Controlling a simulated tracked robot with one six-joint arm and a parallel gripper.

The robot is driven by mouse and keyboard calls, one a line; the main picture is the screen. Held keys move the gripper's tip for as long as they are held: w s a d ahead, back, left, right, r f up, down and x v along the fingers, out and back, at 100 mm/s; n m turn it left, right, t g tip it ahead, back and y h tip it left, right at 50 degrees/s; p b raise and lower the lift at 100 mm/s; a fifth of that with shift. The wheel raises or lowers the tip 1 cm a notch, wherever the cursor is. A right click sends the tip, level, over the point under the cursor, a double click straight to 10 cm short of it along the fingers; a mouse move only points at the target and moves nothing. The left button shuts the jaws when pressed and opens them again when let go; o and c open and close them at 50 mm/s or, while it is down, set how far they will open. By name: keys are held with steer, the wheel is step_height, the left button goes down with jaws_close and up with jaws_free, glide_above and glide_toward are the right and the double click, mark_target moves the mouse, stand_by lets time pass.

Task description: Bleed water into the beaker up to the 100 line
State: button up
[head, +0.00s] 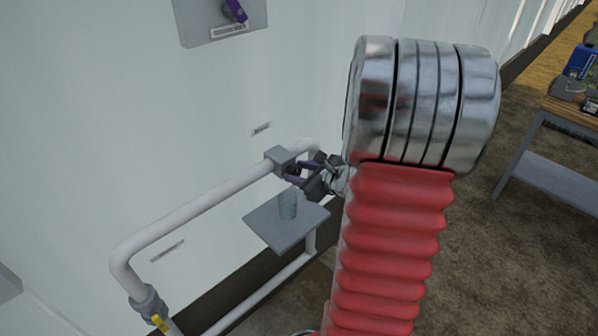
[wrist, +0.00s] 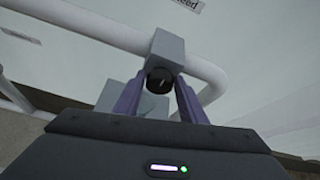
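A grey valve block (head: 281,158) sits on the white pipe, and it also shows in the wrist view (wrist: 167,47). Its round dark knob (wrist: 159,80) faces my gripper. My gripper (head: 298,174) is at the knob, its purple fingers apart, one on each side of it in the wrist view (wrist: 161,84). A narrow gap seems to show beside the knob. The clear beaker (head: 288,205) stands upright on a grey shelf (head: 262,228) below the valve. Its marks and water level are too small to read. No stream of water is visible.
The white pipe (head: 195,207) runs along the pale wall and bends down at the left, with a yellow-marked fitting (head: 157,320). A panel with a purple handle (head: 236,10) is above. A workbench (head: 560,108) stands at the far right, with open floor before it.

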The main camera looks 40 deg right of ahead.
steer(key=c, duration=0.6)
steer(key=shift+a+f+n+h, duration=0.1)
steer(key=shift+a+n+h, duration=0.15)
steer(key=shift+n+h, duration=0.9)
steer(key=shift+n, duration=0.25)
steer(key=shift+a+f+n+t+h, duration=0.15)
steer(key=shift+n+t+h, duration=0.35)
steer(key=shift+n+h, duration=0.5)
